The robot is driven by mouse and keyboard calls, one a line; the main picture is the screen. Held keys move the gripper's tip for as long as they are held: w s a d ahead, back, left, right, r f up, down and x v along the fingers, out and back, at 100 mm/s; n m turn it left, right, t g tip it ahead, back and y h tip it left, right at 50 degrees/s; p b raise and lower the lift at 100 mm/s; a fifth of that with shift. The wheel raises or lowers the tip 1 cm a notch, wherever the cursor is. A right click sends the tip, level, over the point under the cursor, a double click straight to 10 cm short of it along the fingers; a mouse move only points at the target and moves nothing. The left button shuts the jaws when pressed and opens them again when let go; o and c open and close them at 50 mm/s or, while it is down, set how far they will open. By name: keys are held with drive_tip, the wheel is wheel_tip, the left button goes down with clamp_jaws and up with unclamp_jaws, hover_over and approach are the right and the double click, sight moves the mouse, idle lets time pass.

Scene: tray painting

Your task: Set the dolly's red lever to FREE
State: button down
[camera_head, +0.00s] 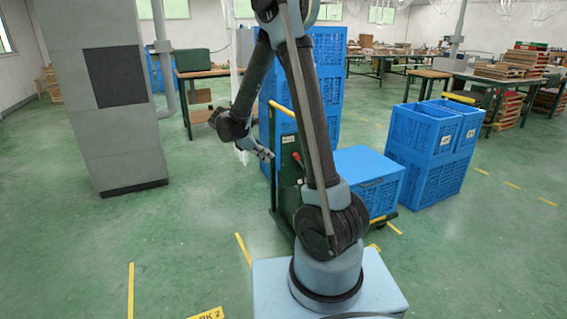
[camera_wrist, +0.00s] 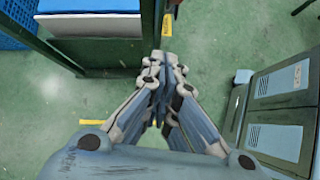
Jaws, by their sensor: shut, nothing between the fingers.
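The dolly (camera_head: 289,180) is dark green with an upright panel and a yellow top handle. Its red lever (camera_head: 298,160) shows on the panel, partly behind my arm; which setting it is at I cannot tell.
A blue crate (camera_head: 372,168) sits on the dolly. More blue crates (camera_head: 430,165) stand to the right, and a tall blue stack (camera_head: 328,75) behind. A grey column (camera_head: 115,150) stands at left. The green floor between column and dolly is clear.

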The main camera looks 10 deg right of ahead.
drive_tip(key=w+d+f, duration=0.2)
drive_tip(key=d+f, duration=0.3)
drive_tip(key=d, duration=0.5)
drive_tip(key=shift+d, duration=0.1)
idle(0.4)
drive_tip(key=shift+d+r, duration=0.1)
drive_tip(key=shift+r, duration=0.05)
drive_tip(key=shift+w+d+r+g+y, duration=0.2)
drive_tip(key=shift+d+r+y, duration=0.25)
drive_tip(key=shift+y, duration=0.3)
drive_tip(key=shift+w+d+r+g+y, duration=0.1)
drive_tip(key=shift+d+r+g+y, duration=0.3)
drive_tip(key=shift+y, duration=0.35)
drive_tip(key=shift+w+d+r, duration=0.2)
drive_tip(key=shift+d+r, duration=0.15)
drive_tip(key=shift+d, duration=0.25)
drive_tip(key=shift+w+d+r, duration=0.2)
drive_tip(key=shift+d+r, duration=0.15)
drive_tip(key=shift+d, duration=0.3)
